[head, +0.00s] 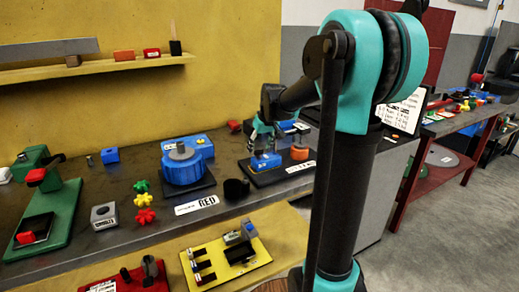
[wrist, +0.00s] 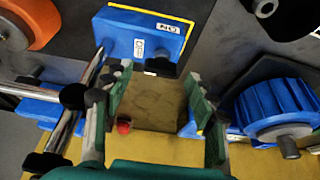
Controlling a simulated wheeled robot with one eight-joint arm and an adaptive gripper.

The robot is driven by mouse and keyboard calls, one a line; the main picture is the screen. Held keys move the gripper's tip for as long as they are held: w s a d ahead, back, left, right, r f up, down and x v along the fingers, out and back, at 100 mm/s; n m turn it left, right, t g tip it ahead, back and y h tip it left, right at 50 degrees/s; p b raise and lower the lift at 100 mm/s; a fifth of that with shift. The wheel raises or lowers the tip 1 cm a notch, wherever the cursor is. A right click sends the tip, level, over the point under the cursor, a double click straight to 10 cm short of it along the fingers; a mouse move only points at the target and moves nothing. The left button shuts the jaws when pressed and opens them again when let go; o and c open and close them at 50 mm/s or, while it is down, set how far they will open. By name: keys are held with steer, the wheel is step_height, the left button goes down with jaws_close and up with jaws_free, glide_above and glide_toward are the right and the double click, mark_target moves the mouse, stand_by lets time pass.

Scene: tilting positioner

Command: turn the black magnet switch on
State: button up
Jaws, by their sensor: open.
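A blue block (wrist: 143,36) with a yellow edge and a white label reading ON upside down is at the top of the wrist view. A black knob (wrist: 160,66), which looks like the magnet switch, sticks out from its near side. My gripper (wrist: 157,75) is open, with its green fingertips to the left and right of the knob. I cannot tell whether they touch it. In the head view my gripper (head: 264,136) is low over the blue device (head: 265,161) on a black plate; the arm and fingers hide part of it.
An orange round part (wrist: 30,22) and a metal rod (wrist: 80,85) with a black end are at the left of the wrist view. A ribbed blue knob (wrist: 280,108) is at the right. In the head view, a black cup (head: 236,188) stands in front of the plate.

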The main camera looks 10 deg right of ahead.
steer(key=shift+w+f, duration=0.2)
steer(key=shift+f, duration=0.3)
steer(key=c, duration=1.2)
steer(key=shift+o, duration=0.2)
